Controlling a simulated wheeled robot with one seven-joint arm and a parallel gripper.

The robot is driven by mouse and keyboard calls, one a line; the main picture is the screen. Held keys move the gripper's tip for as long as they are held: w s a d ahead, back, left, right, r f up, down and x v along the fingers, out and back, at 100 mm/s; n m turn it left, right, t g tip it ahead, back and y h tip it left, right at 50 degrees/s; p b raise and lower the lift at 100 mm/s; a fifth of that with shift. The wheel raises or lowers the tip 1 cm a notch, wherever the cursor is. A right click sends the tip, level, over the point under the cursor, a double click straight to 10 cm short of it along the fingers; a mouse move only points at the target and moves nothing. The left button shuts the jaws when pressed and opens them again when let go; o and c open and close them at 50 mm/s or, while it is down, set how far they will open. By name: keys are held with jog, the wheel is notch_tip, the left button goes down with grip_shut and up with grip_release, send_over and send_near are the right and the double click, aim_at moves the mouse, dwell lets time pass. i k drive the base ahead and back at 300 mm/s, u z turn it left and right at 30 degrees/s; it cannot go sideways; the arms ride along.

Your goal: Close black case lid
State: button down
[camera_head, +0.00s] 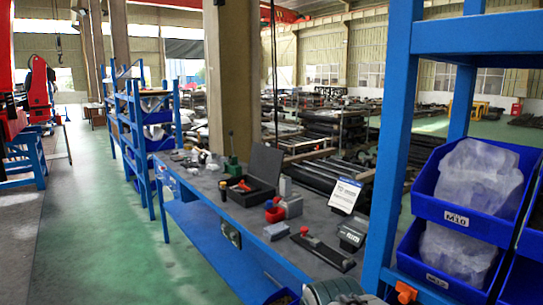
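The black case (251,197) stands on the grey top of the blue workbench, a little left of the middle of the picture. Its lid (267,164) is open and stands up at the back right of the case. A tool with orange-red handles (240,186) lies in or on the open case; its far end is hard to make out.
A blue shelf post (393,140) rises at right. Green floor (110,240) is clear at left.

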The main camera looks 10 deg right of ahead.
aim_at(266, 162)
jog(key=u, duration=0.5)
jog(key=i, duration=0.75)
jog(key=u, duration=0.45)
jog(key=i, duration=1.55)
jog(key=z, duration=1.2)
jog(key=i, duration=0.9)
jog(key=z, duration=0.75)
